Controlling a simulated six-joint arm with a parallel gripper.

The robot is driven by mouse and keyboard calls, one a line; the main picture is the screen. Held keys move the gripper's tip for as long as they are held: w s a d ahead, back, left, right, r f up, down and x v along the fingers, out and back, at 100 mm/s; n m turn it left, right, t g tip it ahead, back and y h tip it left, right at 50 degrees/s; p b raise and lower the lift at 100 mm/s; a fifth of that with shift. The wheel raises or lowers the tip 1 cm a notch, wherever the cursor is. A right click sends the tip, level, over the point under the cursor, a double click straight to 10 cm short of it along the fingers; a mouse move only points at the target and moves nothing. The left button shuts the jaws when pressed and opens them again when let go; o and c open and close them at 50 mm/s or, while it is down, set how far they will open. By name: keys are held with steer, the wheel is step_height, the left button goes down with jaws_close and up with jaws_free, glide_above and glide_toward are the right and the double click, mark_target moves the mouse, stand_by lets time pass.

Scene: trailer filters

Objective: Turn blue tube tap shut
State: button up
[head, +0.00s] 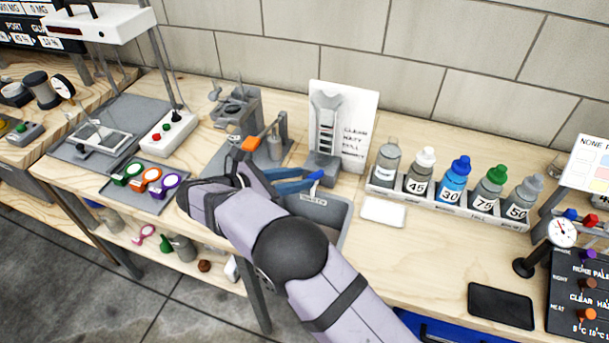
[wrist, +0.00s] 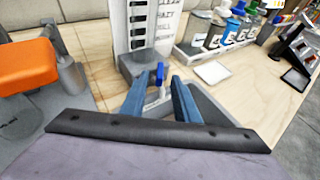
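The blue tap (head: 316,176) sits low at the front of a grey tube stand (head: 322,167), above a grey bin. In the wrist view the blue tap handle (wrist: 160,74) stands roughly upright between my fingertips, with a visible gap on each side. My gripper (head: 308,177) reaches in from the left in the head view, its two blue fingers spread apart. In the wrist view my gripper (wrist: 158,82) is open and empty. Whether a finger touches the tap cannot be told.
A white card (head: 358,118) stands behind the tube. The grey bin (head: 343,222) is under the tap. An orange-topped lever (head: 250,143) is close on the left, also in the wrist view (wrist: 28,64). A rack of several bottles (head: 445,205) and a white pad (head: 383,211) are right.

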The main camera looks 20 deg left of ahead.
mark_target(315, 176)
steer(key=shift+x, duration=1.3)
jaws_close()
steer(key=shift+w+a+r+m+g+h, duration=0.1)
steer(key=shift+w+a+m+g+h, duration=0.1)
steer(key=shift+m+g+h, duration=0.5)
jaws_free()
steer(key=shift+s, duration=0.1)
